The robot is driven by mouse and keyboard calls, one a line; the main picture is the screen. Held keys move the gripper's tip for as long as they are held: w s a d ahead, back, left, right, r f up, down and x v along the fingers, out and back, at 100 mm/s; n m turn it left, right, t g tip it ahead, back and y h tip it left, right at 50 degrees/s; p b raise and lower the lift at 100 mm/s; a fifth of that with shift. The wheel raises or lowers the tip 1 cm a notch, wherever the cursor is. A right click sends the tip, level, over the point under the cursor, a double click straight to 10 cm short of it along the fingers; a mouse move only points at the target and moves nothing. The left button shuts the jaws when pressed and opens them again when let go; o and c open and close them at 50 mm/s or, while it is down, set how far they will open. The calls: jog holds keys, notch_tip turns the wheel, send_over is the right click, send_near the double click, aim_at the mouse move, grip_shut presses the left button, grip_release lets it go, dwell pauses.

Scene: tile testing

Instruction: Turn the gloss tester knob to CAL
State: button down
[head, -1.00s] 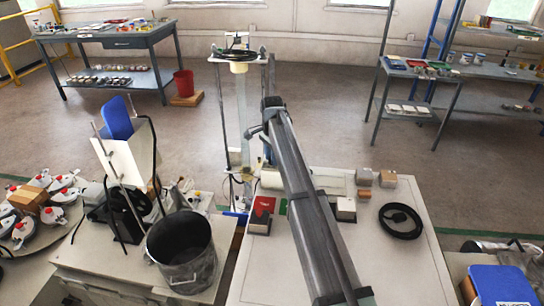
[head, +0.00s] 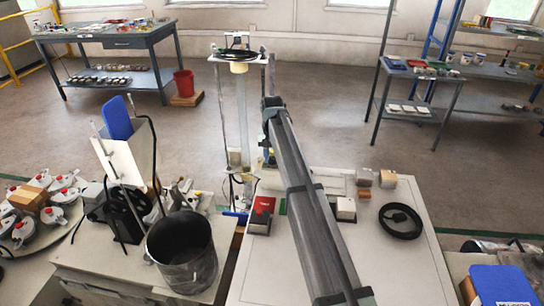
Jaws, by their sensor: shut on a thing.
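My dark arm (head: 300,200) reaches from the bottom of the head view up over the pale bench. My gripper does not show; the arm seems to cover it. No knob or CAL mark can be made out. A small box with a red top and dark base (head: 262,207) stands on the bench just left of the arm. A small box with a whitish top and dark base (head: 345,208) stands just right of the arm. I cannot tell which thing is the gloss tester.
A grey bucket (head: 183,255) stands at left. A tall frame with a clear column (head: 240,115) rises behind. The bench's front right is clear.

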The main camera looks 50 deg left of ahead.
aim_at(272, 158)
jog(key=shift+n, duration=1.1)
jog(key=c, duration=0.8)
grip_release()
notch_tip(272, 158, up, 14)
jog(key=shift+f, duration=0.1)
